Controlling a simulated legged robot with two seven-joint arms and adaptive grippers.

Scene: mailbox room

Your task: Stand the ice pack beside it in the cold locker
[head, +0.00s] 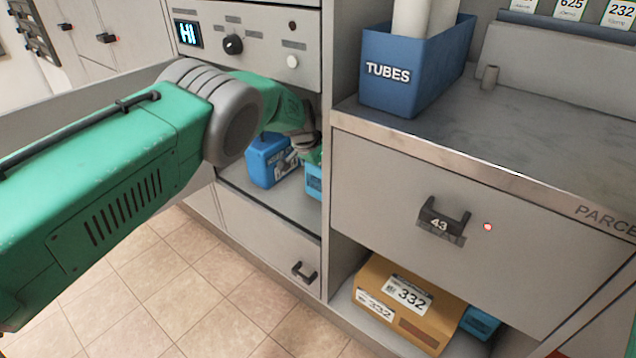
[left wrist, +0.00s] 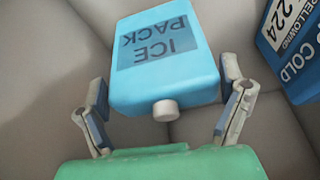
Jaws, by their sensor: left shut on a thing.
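The light-blue ice pack (left wrist: 165,60), with a white cap and an upside-down "ICE PACK" label, is between the fingers of my left gripper (left wrist: 168,92) in the left wrist view. My left gripper is shut on it. In the head view my left arm reaches into the open cold locker (head: 262,192), and the gripper is mostly hidden there. A strip of the ice pack (head: 314,182) shows at the locker's right wall. The blue cold parcel (head: 266,162) stands left of it on the locker floor and also shows in the left wrist view (left wrist: 292,45). Contact between the two cannot be told.
A control panel (head: 245,40) is above the locker opening. The counter (head: 520,130) on the right carries a blue tubes bin (head: 400,85). A closed drawer marked 43 (head: 380,185) and a cardboard parcel (head: 385,320) are below. The tiled floor (head: 190,290) is clear.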

